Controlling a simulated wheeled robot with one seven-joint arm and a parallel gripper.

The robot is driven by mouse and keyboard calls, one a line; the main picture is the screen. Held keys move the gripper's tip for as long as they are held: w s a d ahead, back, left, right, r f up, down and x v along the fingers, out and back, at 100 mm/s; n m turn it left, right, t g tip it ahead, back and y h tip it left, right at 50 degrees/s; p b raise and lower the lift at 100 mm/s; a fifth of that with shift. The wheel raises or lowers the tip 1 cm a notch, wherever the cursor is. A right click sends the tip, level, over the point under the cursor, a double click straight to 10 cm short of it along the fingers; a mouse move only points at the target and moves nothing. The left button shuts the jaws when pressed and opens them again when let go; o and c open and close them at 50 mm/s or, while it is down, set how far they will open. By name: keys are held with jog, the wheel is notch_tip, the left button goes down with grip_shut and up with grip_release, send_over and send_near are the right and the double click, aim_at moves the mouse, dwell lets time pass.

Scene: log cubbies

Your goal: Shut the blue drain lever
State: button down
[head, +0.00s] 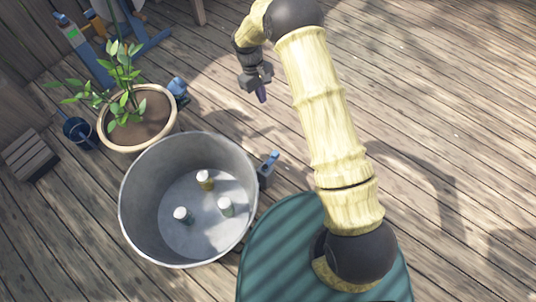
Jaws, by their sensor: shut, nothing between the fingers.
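A blue drain lever (271,159) sticks up at a tilt from a dark fitting (264,177) on the right outer side of a round metal tub (131,195). The fitting's lower part is hidden behind the tub and a green surface. My gripper (262,97) is up and slightly left of the lever in the picture, apart from it. It points down over the wooden deck, with its fingers shut and empty.
Three small white-capped containers (205,176) stand inside the tub. A potted plant (122,147) with a blue fitting (178,88) beside it is behind the tub. A small dark bucket (79,132) and a slatted wooden block (29,155) are at left.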

aim_at(270, 160)
jog(key=a+f+b, duration=0.2)
jog(key=f+b, duration=0.2)
jog(key=f, duration=0.5)
jog(key=a+f+n+h+b, duration=0.1)
jog(key=f+b, duration=0.3)
jog(key=f, duration=0.5)
jog(key=shift+w+a+f+n+g+b, duration=0.2)
jog(key=shift+a+n+g+b, duration=0.1)
jog(key=shift+a+g, duration=0.15)
jog(key=shift+f, duration=0.15)
jog(key=s+d+f+b, duration=0.4)
jog(key=d+f+b, duration=0.2)
jog(key=f, duration=0.3)
jog(key=shift+s+b, duration=0.35)
jog(key=shift+b, duration=0.35)
